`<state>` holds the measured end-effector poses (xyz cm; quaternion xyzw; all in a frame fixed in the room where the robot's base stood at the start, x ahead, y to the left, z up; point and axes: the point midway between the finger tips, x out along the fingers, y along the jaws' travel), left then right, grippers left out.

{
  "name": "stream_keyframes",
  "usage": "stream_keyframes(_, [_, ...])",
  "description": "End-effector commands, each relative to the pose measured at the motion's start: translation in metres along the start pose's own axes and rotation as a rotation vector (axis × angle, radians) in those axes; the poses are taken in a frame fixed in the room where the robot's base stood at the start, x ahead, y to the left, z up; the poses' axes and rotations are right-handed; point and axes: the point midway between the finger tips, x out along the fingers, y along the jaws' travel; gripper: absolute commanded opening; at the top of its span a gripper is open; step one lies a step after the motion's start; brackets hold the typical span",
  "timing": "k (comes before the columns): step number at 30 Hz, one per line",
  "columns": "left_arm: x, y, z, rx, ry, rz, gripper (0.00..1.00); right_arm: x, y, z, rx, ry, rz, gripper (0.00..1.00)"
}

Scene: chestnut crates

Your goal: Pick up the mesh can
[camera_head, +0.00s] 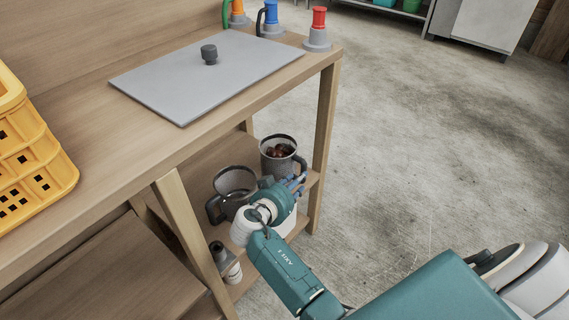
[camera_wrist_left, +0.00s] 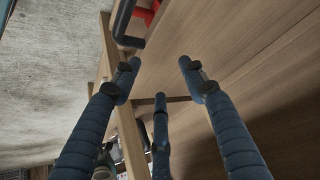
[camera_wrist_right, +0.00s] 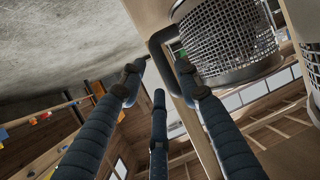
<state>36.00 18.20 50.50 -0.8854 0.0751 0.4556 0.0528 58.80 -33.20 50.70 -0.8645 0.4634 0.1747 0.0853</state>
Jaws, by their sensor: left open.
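A mesh can (camera_head: 277,163) holding brown chestnuts stands on the lower shelf, its dark handle towards the right. A second mesh can (camera_head: 233,186) with a dark handle stands beside it and looks empty. My right gripper (camera_head: 293,184) is in front of the chestnut can, near its handle. In the right wrist view, a mesh can (camera_wrist_right: 228,40) is close, and its dark handle (camera_wrist_right: 160,52) shows between the parted fingertips of that gripper (camera_wrist_right: 158,74); contact cannot be told. My left gripper (camera_wrist_left: 158,74) is open and empty, outside the head view.
The tabletop above the shelf carries a grey board (camera_head: 205,78) with a dark knob, a yellow crate (camera_head: 35,165) and several coloured-top items, one with a red top (camera_head: 318,28). A bottle (camera_head: 226,262) stands low by the table leg. The concrete floor (camera_head: 430,140) at right is clear.

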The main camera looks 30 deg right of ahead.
Motion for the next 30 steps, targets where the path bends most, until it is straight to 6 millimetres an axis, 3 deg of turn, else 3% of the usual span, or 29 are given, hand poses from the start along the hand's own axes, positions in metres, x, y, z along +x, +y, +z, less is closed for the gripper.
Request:
stream_keyframes(8, [0.004,0.003,-0.023,0.002,0.091,0.005,0.43,0.022,0.001,0.000,0.000,0.001,0.001,0.33])
stream_keyframes(18, [0.002,0.009,-0.075,0.005,0.296,0.016,0.43,0.061,0.002,0.001,-0.001,-0.001,0.001,0.33])
stream_keyframes(27, [0.001,0.009,-0.081,0.006,0.316,0.017,0.43,0.064,0.002,0.001,0.000,-0.002,0.000,0.33])
stream_keyframes(30, [0.001,0.009,-0.081,0.006,0.316,0.017,0.43,0.064,0.002,0.001,0.000,-0.002,0.000,0.13])
